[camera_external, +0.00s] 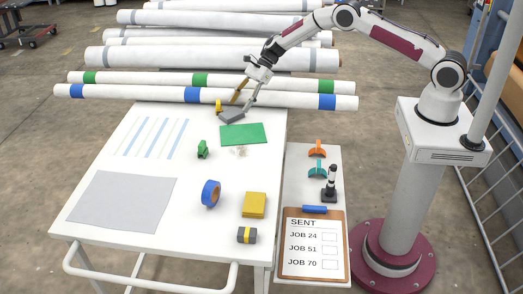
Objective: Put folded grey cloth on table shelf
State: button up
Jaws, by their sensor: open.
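A small dark grey folded cloth (231,117) lies at the far edge of the white table (100,165), near the rolls. My gripper (242,104) is open just above and behind it, pointing down, with its fingertips close to the cloth. I cannot tell whether they touch it. A lower white shelf (293,180) adjoins the table's right side. It holds an orange clip, a teal clip, a black stamp-like object and a clipboard (313,270).
A yellow object (219,106) stands beside the cloth, and a green mat (243,134) lies in front. Blue tape (211,194), a yellow block (254,205) and a flat light grey sheet (122,202) are nearer. Long white rolls (140,93) lie behind.

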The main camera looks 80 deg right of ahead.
aim_at(234, 112)
jog(key=shift+x, duration=1.7)
jog(key=c, duration=0.9)
jog(key=shift+o, duration=0.2)
jog(key=shift+r, duration=0.1)
notch_tip(234, 112, up, 10)
